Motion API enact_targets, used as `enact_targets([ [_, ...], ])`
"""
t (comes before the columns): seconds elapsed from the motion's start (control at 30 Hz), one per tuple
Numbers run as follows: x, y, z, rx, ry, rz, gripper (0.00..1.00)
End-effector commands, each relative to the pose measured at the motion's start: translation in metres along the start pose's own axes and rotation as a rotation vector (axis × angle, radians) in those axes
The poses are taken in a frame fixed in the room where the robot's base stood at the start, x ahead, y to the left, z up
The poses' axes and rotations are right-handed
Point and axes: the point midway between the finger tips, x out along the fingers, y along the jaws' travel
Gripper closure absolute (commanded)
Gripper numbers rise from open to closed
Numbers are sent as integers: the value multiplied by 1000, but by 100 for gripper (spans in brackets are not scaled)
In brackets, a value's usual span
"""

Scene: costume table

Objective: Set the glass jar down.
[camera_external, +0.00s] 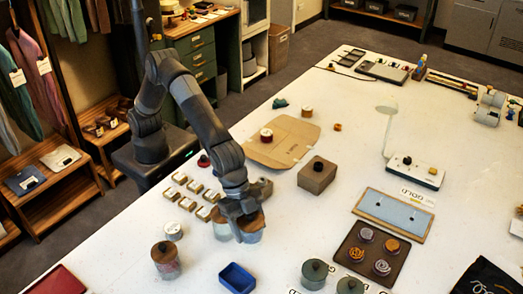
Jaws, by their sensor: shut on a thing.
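My gripper (240,212) points down at the left part of the white table, below my dark arm. It is shut on a glass jar (251,230) with a brownish-orange lid. The jar looks upright, with its top partly hidden by the fingers. Another pale, clear-looking jar (222,230) shows just left of it, partly behind the gripper. I cannot tell whether the held jar touches the table or hangs just above it.
A lidded jar (166,261) and a small white-lidded pot (173,231) stand to the left. A blue tray (237,278) lies in front. Several small square boxes (190,187) lie behind left, and a brown box (317,175) behind right. Bare table (300,228) lies to the right.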

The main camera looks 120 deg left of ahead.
Motion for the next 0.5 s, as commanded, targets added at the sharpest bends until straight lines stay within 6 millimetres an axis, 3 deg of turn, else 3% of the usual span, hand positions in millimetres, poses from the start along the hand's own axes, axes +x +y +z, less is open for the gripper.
enact_targets([
  [0.2, 22, -27, -9, -1, 3, 0, 100],
  [0.5, 42, -31, -3, 1, 2, 1, 100],
])
